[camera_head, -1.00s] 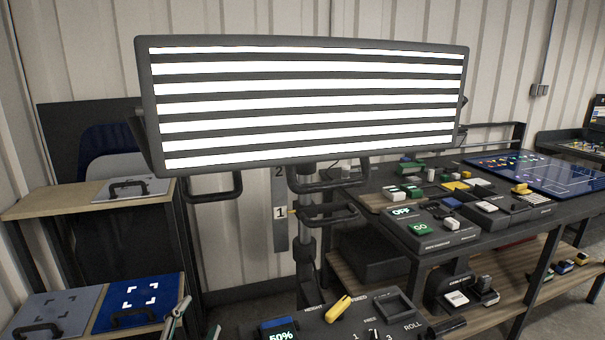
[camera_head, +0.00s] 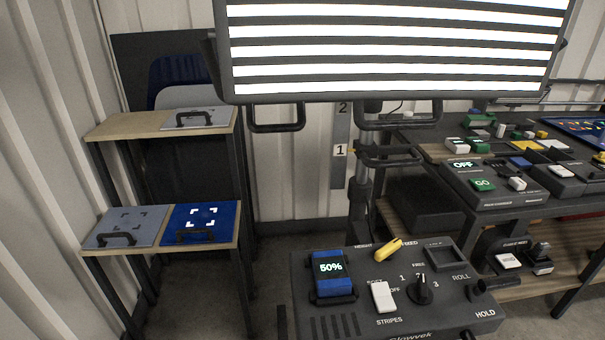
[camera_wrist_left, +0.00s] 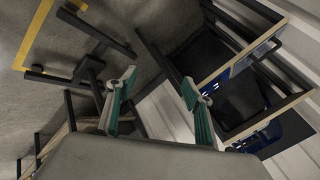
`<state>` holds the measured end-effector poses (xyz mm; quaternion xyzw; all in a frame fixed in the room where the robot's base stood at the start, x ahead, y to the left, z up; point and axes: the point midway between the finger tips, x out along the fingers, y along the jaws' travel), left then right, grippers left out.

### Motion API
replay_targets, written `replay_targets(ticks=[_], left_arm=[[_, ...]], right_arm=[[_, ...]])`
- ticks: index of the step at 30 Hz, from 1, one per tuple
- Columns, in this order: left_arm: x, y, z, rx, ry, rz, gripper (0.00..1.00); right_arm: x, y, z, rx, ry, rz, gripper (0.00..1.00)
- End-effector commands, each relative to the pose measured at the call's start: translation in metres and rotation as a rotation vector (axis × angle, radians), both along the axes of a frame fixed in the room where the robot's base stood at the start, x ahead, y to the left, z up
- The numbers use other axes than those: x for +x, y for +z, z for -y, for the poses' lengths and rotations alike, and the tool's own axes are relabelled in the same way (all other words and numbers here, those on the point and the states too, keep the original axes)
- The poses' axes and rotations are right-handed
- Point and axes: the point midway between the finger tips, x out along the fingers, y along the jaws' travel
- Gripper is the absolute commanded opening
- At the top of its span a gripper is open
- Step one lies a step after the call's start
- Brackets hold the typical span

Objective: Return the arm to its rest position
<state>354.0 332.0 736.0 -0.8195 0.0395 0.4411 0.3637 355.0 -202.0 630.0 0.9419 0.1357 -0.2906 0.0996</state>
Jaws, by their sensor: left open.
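My left gripper (camera_wrist_left: 160,95) shows in the left wrist view. Its two green-padded fingers are spread apart with nothing between them. Beyond the fingers are the concrete floor, dark metal frames and the shelf unit (camera_wrist_left: 245,70). Neither gripper shows in the head view now. My right gripper is not in any view.
A striped light panel (camera_head: 390,48) stands above a control console (camera_head: 350,320) whose display reads 50%. A wooden shelf unit (camera_head: 100,132) with handled panels is at left. A workbench (camera_head: 520,205) with switches and blocks is at right. Floor between shelf and console is open.

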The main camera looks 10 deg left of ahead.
Motion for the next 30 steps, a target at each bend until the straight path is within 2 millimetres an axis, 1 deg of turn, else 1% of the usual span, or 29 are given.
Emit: replay_targets(ticks=[1,5,8,9,12,15,18,23,30], left_arm=[[0.001,-0.008,0.007,-0.026,-0.008,0.008,0.51],[0.007,-0.028,0.03,-0.114,-0.028,0.046,0.51],[0.01,-0.046,0.05,-0.199,-0.041,0.08,0.51],[0.011,-0.054,0.059,-0.24,-0.045,0.096,0.51],[0.011,-0.075,0.085,-0.36,-0.051,0.143,0.51],[0.007,-0.091,0.105,-0.468,-0.045,0.188,0.51],[0.004,-0.1,0.119,-0.552,-0.037,0.227,0.51],[0.001,-0.105,0.129,-0.622,-0.027,0.263,0.51],[0.001,-0.106,0.13,-0.629,-0.024,0.266,0.51]], right_arm=[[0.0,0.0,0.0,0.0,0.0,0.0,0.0],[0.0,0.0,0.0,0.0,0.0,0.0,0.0],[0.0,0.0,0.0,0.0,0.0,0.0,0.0],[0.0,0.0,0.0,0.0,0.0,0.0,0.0],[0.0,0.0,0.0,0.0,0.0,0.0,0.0],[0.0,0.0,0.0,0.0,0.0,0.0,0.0],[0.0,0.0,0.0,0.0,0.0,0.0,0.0],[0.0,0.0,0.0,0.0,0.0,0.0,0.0],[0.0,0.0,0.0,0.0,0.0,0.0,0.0]])
